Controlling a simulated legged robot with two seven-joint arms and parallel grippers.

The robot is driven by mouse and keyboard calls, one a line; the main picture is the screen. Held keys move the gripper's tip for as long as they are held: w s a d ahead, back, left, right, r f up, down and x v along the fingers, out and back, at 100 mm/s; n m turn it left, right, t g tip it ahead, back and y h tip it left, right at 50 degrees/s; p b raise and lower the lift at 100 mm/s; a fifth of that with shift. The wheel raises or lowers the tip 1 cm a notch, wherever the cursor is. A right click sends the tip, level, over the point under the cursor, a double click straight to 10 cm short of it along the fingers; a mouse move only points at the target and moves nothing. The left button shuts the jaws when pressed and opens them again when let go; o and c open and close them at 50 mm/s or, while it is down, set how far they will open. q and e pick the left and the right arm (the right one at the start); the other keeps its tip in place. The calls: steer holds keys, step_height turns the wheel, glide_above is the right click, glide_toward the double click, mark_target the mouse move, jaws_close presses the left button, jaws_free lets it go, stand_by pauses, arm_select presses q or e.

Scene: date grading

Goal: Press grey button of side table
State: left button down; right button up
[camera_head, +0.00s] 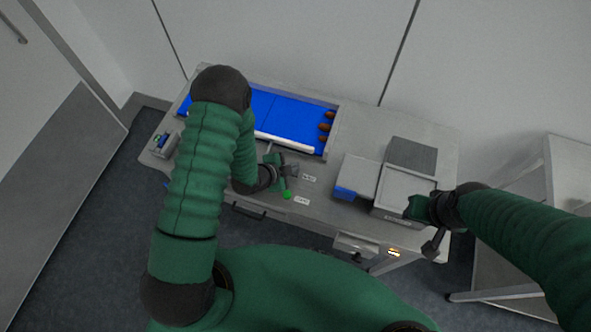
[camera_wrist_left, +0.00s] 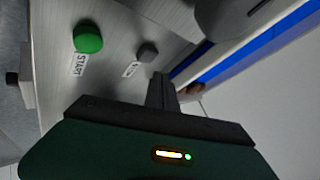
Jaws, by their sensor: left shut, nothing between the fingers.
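The side table (camera_head: 325,215) has a light grey top. In the left wrist view, a small dark grey button (camera_wrist_left: 147,52) stands on it beside a green button (camera_wrist_left: 88,38) with a START label. My left gripper (camera_head: 284,172) is shut and empty over the table. Its dark fingers (camera_wrist_left: 161,90) show close to the grey button, apparently apart from it; contact is hard to judge. In the head view the green button (camera_head: 287,195) is clear, while I cannot make out the grey one near my left gripper. My right gripper (camera_head: 417,207) is at the scale-like box; its jaws are unclear.
A blue conveyor belt (camera_head: 283,112) with several brown dates (camera_head: 325,127) lies behind the buttons. A grey box (camera_head: 405,188) and a blue-fronted tray (camera_head: 356,178) stand to the right. Another grey stand (camera_head: 567,165) is at the far right.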

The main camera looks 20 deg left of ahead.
arm_select(q)
step_height(320, 180, up, 4)
steer(key=shift+s+r+p, duration=0.1)
steer(key=shift+p, duration=1.1)
steer(key=shift+a+b, duration=0.1)
steer(key=shift+b, duration=0.2)
steer(key=s+a+r+n+g+y+b, duration=0.1)
steer(key=s+a+n+g+y+b, duration=0.3)
steer(key=n+b, duration=0.55)
steer(key=s+r+n+g+b, duration=0.1)
steer(key=s+n+b, duration=0.3)
steer(key=s, duration=0.5)
steer(key=shift+s+a+r+n+g+b, duration=0.3)
steer(key=shift+s+a+r+n+b, duration=0.1)
steer(key=shift+r+b, duration=0.55)
